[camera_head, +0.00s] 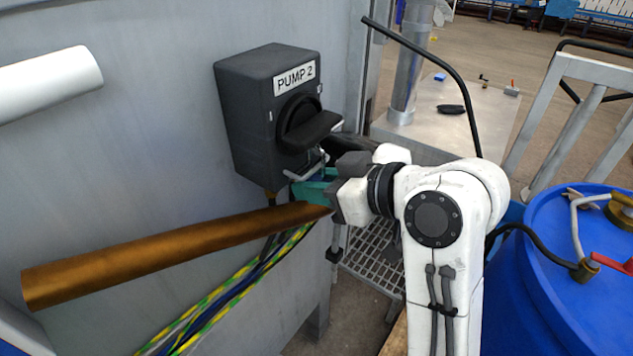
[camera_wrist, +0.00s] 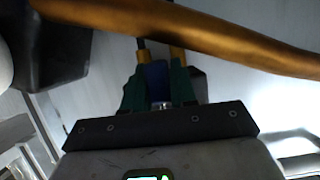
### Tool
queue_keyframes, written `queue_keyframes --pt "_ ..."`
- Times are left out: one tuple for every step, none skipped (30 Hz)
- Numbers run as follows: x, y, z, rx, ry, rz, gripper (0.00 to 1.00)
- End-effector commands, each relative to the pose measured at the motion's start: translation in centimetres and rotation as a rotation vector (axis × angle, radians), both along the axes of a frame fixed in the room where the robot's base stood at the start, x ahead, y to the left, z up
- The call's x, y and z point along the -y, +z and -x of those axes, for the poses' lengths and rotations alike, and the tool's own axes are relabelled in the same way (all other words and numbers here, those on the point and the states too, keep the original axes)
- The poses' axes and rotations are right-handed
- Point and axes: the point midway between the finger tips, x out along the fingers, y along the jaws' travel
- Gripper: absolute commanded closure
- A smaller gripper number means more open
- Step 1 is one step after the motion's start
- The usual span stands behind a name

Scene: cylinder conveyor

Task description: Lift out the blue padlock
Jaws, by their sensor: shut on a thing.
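A dark isolator box marked PUMP 2 (camera_head: 270,115) is fixed to the grey wall, with a black rotary handle (camera_head: 308,128) on its front. My gripper (camera_head: 312,186) has teal fingers and reaches in just below that handle. In the wrist view my gripper (camera_wrist: 158,82) is shut on the blue padlock (camera_wrist: 156,74), whose blue body shows between the two fingers. In the head view a pale metal bar, perhaps the shackle, shows below the handle. The padlock's body is mostly hidden there, and I cannot tell whether the shackle is clear of the box.
A brown pipe (camera_head: 170,253) crosses close in front of my gripper, and also shows in the wrist view (camera_wrist: 200,30). Striped cables (camera_head: 235,292) run below it. A blue drum (camera_head: 560,270) stands at the right. A metal table (camera_head: 455,125) with small items is behind.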

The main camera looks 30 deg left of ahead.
Motion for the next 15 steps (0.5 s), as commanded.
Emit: queue_keyframes --pt "0.0 1.4 -0.1 0.019 -0.005 -0.026 1.00" --pt "0.1 1.5 -0.1 0.019 -0.005 -0.026 1.00" --pt "0.2 1.5 -0.1 0.018 -0.005 -0.027 1.00" --pt "0.3 1.5 -0.1 0.018 -0.005 -0.027 1.00" --pt "0.5 1.5 -0.1 0.018 -0.005 -0.027 1.00" --pt "0.6 1.5 -0.1 0.018 -0.006 -0.027 1.00" --pt "0.7 1.5 -0.1 0.018 -0.006 -0.026 1.00" --pt "0.8 1.4 -0.1 0.017 -0.005 -0.025 1.00" --pt "1.0 1.3 0.0 0.016 -0.005 -0.023 1.00" --pt "1.1 1.2 0.0 0.016 -0.004 -0.022 1.00" --pt "1.2 1.2 0.0 0.015 -0.005 -0.021 1.00" --pt "1.3 1.1 0.0 0.015 -0.005 -0.020 1.00" --pt "1.4 1.1 0.0 0.015 -0.005 -0.019 1.00" --pt "1.5 1.1 0.1 0.014 -0.005 -0.019 1.00" --pt "1.7 1.0 0.1 0.014 -0.005 -0.018 1.00"
